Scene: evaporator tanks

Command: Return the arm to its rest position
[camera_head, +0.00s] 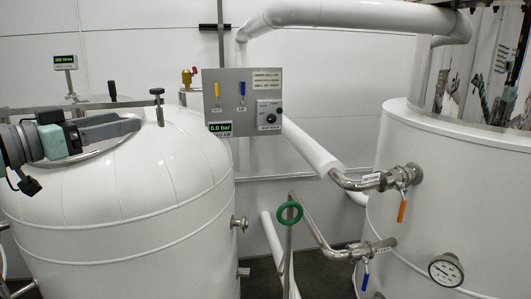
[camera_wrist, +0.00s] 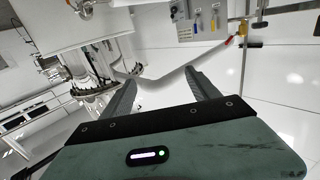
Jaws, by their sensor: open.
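My gripper (camera_head: 133,126) is at the left of the head view, over the top of the left white tank (camera_head: 150,190). Its fingers point to the right, towards the grey control panel (camera_head: 243,102). In the wrist view the two fingers of my gripper (camera_wrist: 161,78) stand apart with nothing between them. The control panel (camera_wrist: 185,28) shows beyond them at the top. In the head view I cannot tell how far the gripper is above the tank's lid.
A dark-knobbed post (camera_head: 158,105) stands just right of the fingers. A brass fitting (camera_head: 189,77) is behind it. Pipes, an orange-handled valve (camera_head: 402,205), a blue-handled valve (camera_head: 365,275) and a green ring (camera_head: 289,212) lie between the tanks. The right tank (camera_head: 430,215) is farther off.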

